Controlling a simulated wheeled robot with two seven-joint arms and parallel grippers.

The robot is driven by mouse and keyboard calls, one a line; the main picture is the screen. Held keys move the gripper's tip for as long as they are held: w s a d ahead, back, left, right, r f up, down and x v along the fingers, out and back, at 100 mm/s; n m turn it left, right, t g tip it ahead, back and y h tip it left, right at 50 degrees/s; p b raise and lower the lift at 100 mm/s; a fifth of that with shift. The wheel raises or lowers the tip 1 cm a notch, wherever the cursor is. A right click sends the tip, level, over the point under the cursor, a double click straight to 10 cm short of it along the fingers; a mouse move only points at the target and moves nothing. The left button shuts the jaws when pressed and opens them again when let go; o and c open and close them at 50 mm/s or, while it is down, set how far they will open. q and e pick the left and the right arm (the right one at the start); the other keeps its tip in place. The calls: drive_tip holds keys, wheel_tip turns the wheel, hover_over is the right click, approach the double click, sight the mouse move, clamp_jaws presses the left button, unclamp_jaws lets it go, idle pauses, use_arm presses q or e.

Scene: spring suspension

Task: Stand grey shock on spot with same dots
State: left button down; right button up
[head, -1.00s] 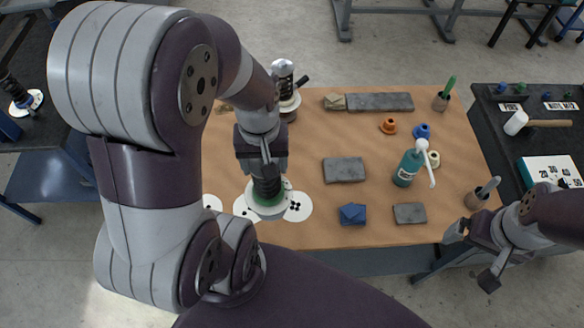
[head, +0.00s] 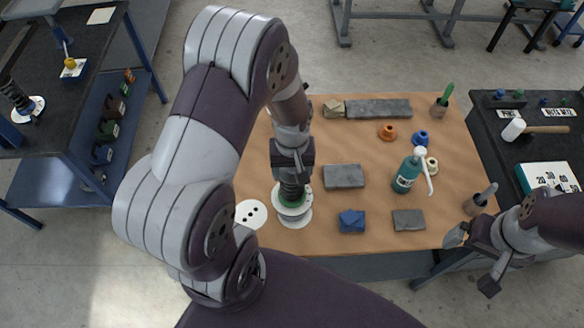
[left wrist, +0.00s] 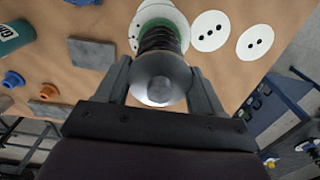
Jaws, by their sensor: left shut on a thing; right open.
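My left gripper (head: 292,165) is shut on a shock with a dark spring (head: 292,190), a green ring and a pale round base. It holds the shock roughly upright over a white dotted spot (head: 298,223), whose dots are mostly hidden. I cannot tell whether the base touches it. The left wrist view shows the shock's rounded grey top (left wrist: 160,82) between the fingers. Two other white spots with black dots show there, a nearer one (left wrist: 211,30) and a farther one (left wrist: 254,42). My right gripper (head: 472,262) is open and empty at the table's front right.
On the brown table (head: 350,140) are a teal bottle (head: 407,172), a blue block (head: 351,221), grey slabs (head: 344,176), and orange (head: 388,132) and blue (head: 421,138) rings. Another shock (head: 18,98) stands on the left side table. My left arm hides the table's left part.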

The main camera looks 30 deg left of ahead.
use_arm(q)
drive_tip(key=shift+f, duration=0.1)
drive_tip(key=shift+c, duration=0.7)
unclamp_jaws()
drive_tip(key=shift+s, duration=0.1)
drive_tip(key=shift+r, duration=0.3)
wheel_tip(320, 180, up, 11)
drive_tip(key=b, duration=0.2)
drive_tip(key=s+d+f+m+t, duration=0.1)
drive_tip(key=s+d+f+m, duration=0.2)
drive_tip(key=m, duration=0.3)
drive_tip(key=shift+s+d+m+b, duration=0.3)
drive_tip(key=shift+s+d+b, duration=0.05)
drive_tip(key=shift+s, duration=0.4)
